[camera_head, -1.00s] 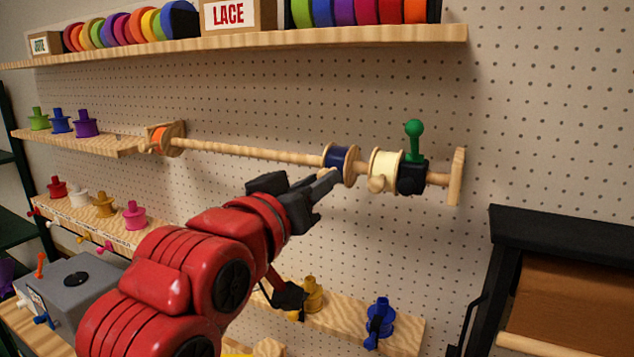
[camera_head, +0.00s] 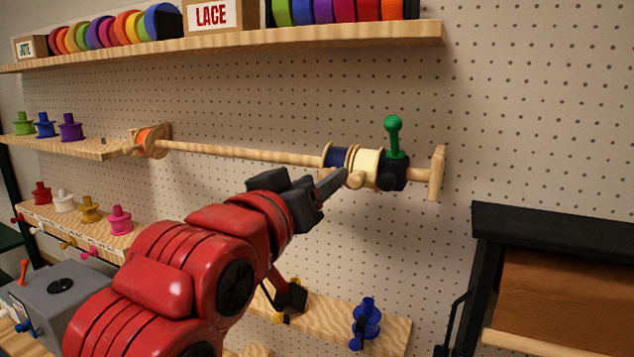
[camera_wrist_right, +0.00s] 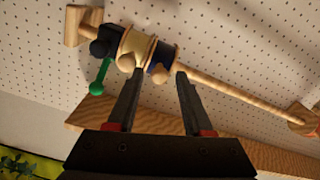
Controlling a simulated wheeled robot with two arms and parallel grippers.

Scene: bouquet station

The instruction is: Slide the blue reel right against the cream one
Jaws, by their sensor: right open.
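The blue reel (camera_head: 336,156), with pale wooden flanges, sits on a wooden rod (camera_head: 240,152). The cream reel (camera_head: 367,163) is just to its right in the head view; their facing flanges appear to touch. In the right wrist view the blue reel (camera_wrist_right: 161,56) and cream reel (camera_wrist_right: 135,46) also sit side by side. My right gripper (camera_head: 336,182) is open just in front of and below the reels. In the wrist view its fingertips (camera_wrist_right: 158,74) lie either side of the blue reel's near edge. I cannot tell whether they touch it. My left gripper is not in view.
A black clamp (camera_head: 394,173) with a green knobbed lever (camera_head: 394,135) sits right of the cream reel. An orange reel (camera_head: 146,142) is at the rod's left end. Shelves with spools are above, left and below. A black-framed bin (camera_head: 550,225) stands right.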

